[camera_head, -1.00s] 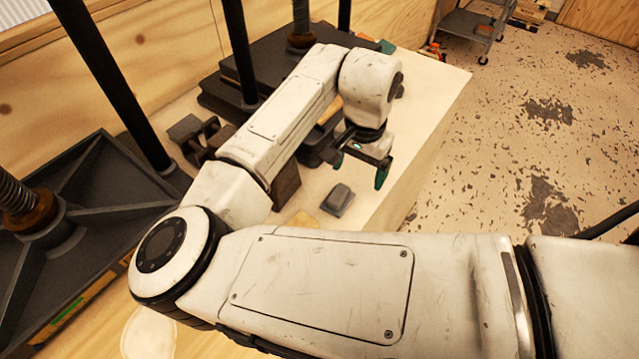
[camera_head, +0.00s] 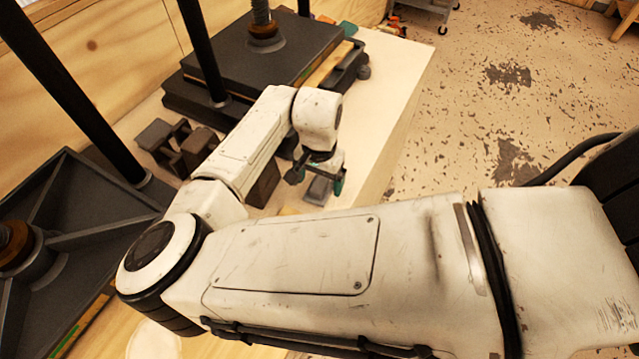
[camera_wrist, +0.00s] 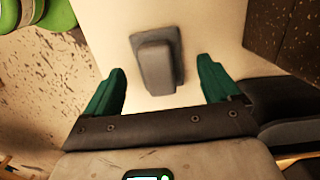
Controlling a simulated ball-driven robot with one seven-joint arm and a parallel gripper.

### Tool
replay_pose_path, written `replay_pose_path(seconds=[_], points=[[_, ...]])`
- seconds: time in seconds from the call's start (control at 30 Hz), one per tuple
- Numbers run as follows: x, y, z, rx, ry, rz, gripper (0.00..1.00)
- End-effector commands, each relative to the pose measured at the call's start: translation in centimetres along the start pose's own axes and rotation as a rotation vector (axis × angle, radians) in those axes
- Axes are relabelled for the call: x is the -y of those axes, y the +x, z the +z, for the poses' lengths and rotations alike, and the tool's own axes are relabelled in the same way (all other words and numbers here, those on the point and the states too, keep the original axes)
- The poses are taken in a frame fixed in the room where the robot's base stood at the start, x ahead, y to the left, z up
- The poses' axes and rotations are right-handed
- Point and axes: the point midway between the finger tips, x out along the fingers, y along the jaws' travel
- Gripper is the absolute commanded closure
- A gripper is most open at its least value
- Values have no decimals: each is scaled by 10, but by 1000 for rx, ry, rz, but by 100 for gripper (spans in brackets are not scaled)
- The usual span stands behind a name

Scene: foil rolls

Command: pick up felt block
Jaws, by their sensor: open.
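The felt block is a small dark grey block with a wider base. In the wrist view the felt block (camera_wrist: 155,66) lies on the pale tabletop, ahead of and between the two green fingertips. In the head view the felt block (camera_head: 318,189) shows just under my gripper, partly covered by it. My gripper (camera_head: 315,180) is open and empty above the block, its fingers (camera_wrist: 163,88) spread wider than the block in the wrist view. I cannot tell the exact height left between fingertips and block.
A large dark press (camera_head: 265,60) stands at the back of the pale table (camera_head: 395,75). Dark brown blocks (camera_head: 198,146) sit left of my forearm. A dark brown block (camera_wrist: 282,30) is near the right finger in the wrist view. Speckled floor lies beyond the table's right edge.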

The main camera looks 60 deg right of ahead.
Motion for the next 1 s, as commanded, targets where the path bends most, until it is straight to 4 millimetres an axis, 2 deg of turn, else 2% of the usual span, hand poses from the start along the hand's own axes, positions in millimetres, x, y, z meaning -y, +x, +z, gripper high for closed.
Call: replay_pose_path(seconds=[0.17,0.4,1.0], points=[[0,16,0,1,1,0,11],[0,18,0,0,1,0,11],[0,17,0,0,1,0,68]])
